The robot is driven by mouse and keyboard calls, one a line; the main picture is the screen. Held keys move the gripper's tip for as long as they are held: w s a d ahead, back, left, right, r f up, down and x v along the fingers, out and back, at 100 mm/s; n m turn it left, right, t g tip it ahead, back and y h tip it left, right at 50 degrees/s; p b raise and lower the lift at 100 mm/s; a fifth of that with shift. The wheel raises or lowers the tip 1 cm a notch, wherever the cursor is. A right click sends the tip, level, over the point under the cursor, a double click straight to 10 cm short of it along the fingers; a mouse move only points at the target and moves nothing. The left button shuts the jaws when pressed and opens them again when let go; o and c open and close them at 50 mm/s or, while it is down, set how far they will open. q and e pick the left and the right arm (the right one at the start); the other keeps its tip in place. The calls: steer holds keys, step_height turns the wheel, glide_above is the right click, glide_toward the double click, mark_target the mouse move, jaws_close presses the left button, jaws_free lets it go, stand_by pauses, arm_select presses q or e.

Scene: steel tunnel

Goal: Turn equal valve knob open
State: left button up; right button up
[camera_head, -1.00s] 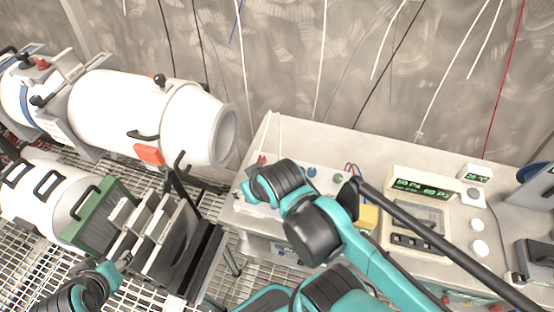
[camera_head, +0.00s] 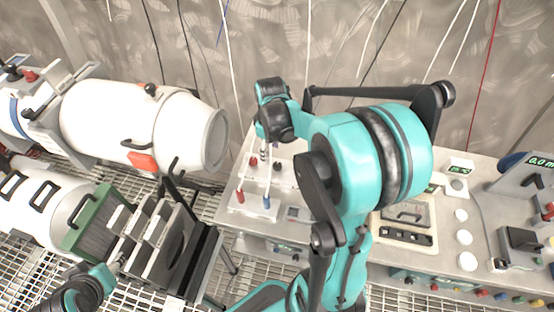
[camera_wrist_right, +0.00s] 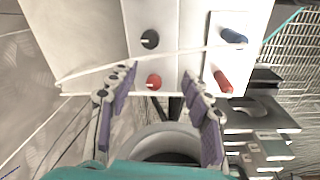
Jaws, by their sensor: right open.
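The panel of the pale bench carries a red round knob (camera_head: 253,161) and a black round knob (camera_head: 277,166). A red handle (camera_head: 240,196) and a blue handle (camera_head: 266,202) stand on a small plate in front of them. I cannot tell which is the equal valve knob. My right gripper (camera_head: 264,152) is above this panel, its fingers pointing down. In the right wrist view its fingers (camera_wrist_right: 160,82) are apart and empty, with the red knob (camera_wrist_right: 153,82) between them in the picture, apparently untouched. My left gripper (camera_head: 119,262) shows small at lower left; its jaws are unclear.
White cylindrical vessels (camera_head: 130,122) lie to the left, with a green-framed box (camera_head: 90,222) below. A white cable (camera_wrist_right: 170,55) crosses the wrist view near the knobs. My right arm hides part of the bench. An instrument (camera_head: 408,236) sits at right.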

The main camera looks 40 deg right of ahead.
mark_target(277, 165)
steer(key=d+f, duration=0.2)
steer(key=shift+w+d+n+g, duration=0.2)
steer(key=shift+d+n+g, duration=0.1)
steer(key=shift+g, duration=0.1)
steer(key=shift+d+f, duration=0.2)
steer(key=shift+f, duration=0.1)
step_height(277, 165, down, 8)
steer(key=shift+r+b, duration=0.2)
steer(key=shift+b, duration=1.05)
jaws_close()
